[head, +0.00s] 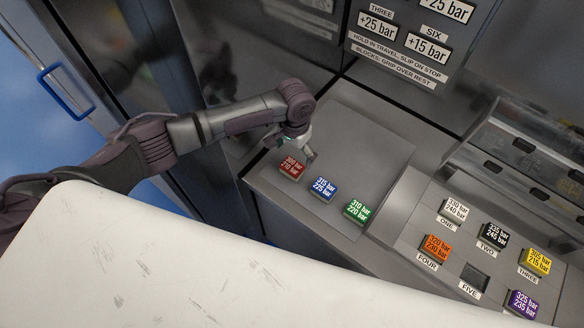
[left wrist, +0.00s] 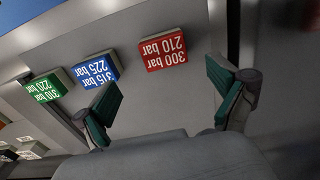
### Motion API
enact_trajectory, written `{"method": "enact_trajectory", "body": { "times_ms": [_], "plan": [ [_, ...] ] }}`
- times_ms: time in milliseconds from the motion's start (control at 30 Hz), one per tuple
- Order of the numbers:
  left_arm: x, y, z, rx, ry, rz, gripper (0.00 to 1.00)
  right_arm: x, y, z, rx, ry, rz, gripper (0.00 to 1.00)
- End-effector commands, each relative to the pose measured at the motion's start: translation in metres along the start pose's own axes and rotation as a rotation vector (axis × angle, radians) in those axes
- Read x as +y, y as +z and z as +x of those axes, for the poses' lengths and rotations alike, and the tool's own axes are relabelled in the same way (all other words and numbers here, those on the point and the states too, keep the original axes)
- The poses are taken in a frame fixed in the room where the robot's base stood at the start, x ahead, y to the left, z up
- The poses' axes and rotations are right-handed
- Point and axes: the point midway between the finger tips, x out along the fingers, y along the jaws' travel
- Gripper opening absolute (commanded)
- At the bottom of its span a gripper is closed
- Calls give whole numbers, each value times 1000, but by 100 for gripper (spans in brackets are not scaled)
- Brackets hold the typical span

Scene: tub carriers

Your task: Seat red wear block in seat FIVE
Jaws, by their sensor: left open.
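The red wear block (head: 291,167), marked 300 bar / 210 bar, lies on the grey tray surface at the left end of a row of three. My left gripper (head: 309,150) is just above and beside it, open and empty. In the left wrist view the red block (left wrist: 165,51) sits beyond the open fingers (left wrist: 165,103), apart from them. Seat FIVE (head: 474,276) is an empty dark recess in the seat panel at the lower right, between the orange block and the purple block. My right gripper is not in view.
A blue block (head: 322,189) and a green block (head: 358,209) lie beside the red one. Orange (head: 436,246), white (head: 455,210), black (head: 495,235), yellow (head: 537,262) and purple (head: 523,303) blocks sit in the panel. A labelled board (head: 405,60) stands at the back.

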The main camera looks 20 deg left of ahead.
Motion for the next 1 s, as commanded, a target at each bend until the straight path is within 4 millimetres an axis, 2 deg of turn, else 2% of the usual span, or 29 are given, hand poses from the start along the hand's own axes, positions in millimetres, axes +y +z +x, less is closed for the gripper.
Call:
{"method": "enact_trajectory", "body": {
  "times_ms": [100,367,467,733,833,1000],
  "plan": [
    [1,0,23,-1,0,2,96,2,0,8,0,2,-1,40],
    [0,0,36,2,1,3,96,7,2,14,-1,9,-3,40],
    [-2,0,45,1,0,3,96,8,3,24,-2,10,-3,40],
    [-6,2,80,2,1,3,96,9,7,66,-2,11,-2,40],
    [-6,2,86,2,1,3,96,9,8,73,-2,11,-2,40],
    [-6,2,84,2,1,2,96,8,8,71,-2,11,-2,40]
  ]
}}
